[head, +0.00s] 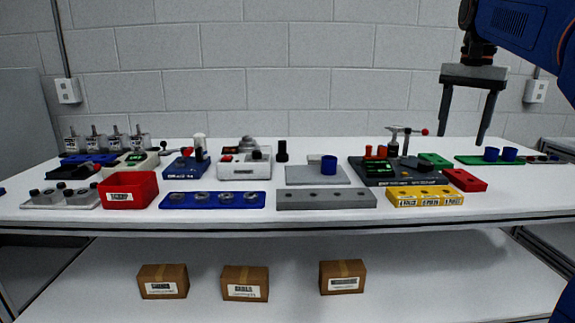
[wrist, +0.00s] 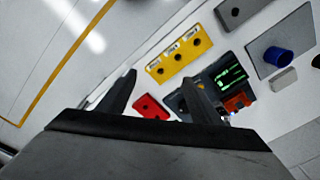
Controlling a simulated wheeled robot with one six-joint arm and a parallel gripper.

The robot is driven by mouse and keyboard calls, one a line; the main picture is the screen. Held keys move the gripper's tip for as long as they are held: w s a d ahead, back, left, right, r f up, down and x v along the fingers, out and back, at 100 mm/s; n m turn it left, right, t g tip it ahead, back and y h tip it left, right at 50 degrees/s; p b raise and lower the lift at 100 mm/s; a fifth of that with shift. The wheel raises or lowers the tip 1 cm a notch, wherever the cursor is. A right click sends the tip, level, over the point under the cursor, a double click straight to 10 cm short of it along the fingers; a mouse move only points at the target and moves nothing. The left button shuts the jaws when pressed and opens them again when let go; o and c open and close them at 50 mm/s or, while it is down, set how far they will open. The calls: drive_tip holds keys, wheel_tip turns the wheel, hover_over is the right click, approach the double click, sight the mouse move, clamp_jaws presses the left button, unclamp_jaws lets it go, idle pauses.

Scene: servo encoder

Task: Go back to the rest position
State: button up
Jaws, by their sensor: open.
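My gripper (head: 466,118) hangs at the upper right of the head view, fingers pointing down, above the right part of the white table (head: 330,225). It is open with nothing between its fingers. In the wrist view the two dark fingers (wrist: 158,98) are spread apart. Beyond them lie a yellow block with holes (wrist: 179,50), a red block (wrist: 150,107) and a dark device with a green display (wrist: 228,78).
Blue (head: 212,200), grey (head: 325,199) and yellow (head: 425,196) hole blocks line the table front. A red bin (head: 128,189) stands left, and a green tray with blue cups (head: 475,161) right. Cardboard boxes (head: 245,282) sit on the lower shelf. The air around my gripper looks clear.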

drive_tip(key=s+a+f+n+t, duration=0.1)
drive_tip(key=s+a+f+n, duration=0.2)
drive_tip(key=s+f, duration=0.5)
drive_tip(key=s+a+f+n+t, duration=0.1)
drive_tip(key=s+a+f+n, duration=0.2)
drive_tip(key=s+f, duration=0.6)
drive_tip(key=s+a+f+n+t, duration=0.2)
drive_tip(key=s+a+f, duration=0.4)
drive_tip(key=f, duration=1)
drive_tip(key=s+n, duration=0.1)
drive_tip(key=s, duration=0.2)
drive_tip(key=shift+s+f, duration=0.2)
drive_tip(key=shift+c, duration=0.4)
